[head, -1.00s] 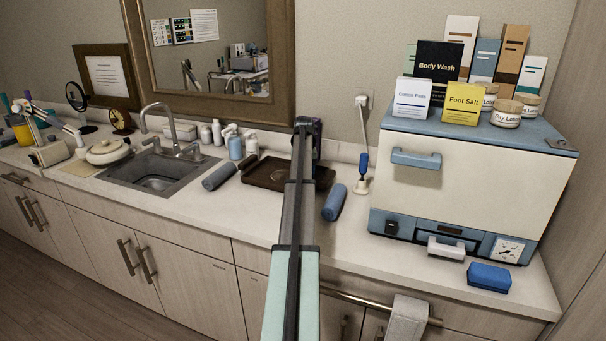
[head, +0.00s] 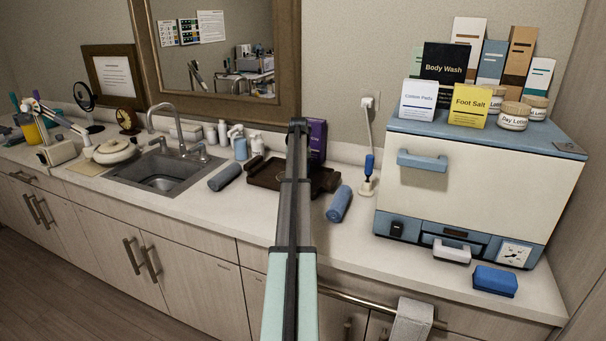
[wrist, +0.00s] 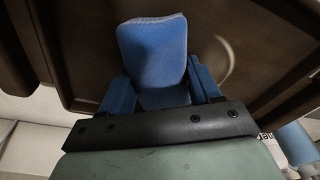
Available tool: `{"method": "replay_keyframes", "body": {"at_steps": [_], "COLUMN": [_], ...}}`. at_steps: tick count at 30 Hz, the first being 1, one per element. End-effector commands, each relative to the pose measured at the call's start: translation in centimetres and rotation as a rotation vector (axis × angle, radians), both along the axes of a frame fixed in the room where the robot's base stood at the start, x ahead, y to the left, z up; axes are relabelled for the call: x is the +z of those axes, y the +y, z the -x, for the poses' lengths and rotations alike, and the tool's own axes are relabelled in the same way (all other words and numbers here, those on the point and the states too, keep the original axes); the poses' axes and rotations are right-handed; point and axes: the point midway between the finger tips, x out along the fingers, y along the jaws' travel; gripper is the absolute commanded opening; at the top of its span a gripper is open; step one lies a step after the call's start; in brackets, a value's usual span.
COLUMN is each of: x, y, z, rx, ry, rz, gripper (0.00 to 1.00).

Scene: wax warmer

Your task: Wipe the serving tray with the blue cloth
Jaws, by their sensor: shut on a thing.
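The dark brown serving tray (head: 262,175) lies on the counter right of the sink, partly hidden behind my arm. It fills much of the wrist view (wrist: 270,35), where a pale curved mark shows on its surface. My gripper (wrist: 160,90) is shut on the blue cloth (wrist: 152,45), which sticks out between the two blue fingers over the tray. I cannot tell whether the cloth touches the tray. In the head view the gripper and held cloth are hidden behind my arm.
Rolled blue-grey towels lie left (head: 225,177) and right (head: 339,204) of the tray. A purple box (head: 317,138) stands behind it. A blue-handled brush (head: 368,178) stands near the white warmer cabinet (head: 470,185). A blue block (head: 495,281) lies in front of the cabinet. Bottles (head: 240,148) stand near the sink.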

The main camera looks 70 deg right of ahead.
Motion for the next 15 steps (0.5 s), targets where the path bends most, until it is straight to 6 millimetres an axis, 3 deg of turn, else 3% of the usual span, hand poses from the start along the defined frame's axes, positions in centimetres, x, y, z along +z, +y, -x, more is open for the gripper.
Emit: {"method": "replay_keyframes", "body": {"at_steps": [15], "x": [-0.07], "y": [-0.02], "z": [-0.85], "rx": [0.0], "ry": [0.0], "rz": [-0.001], "gripper": [0.38]}}
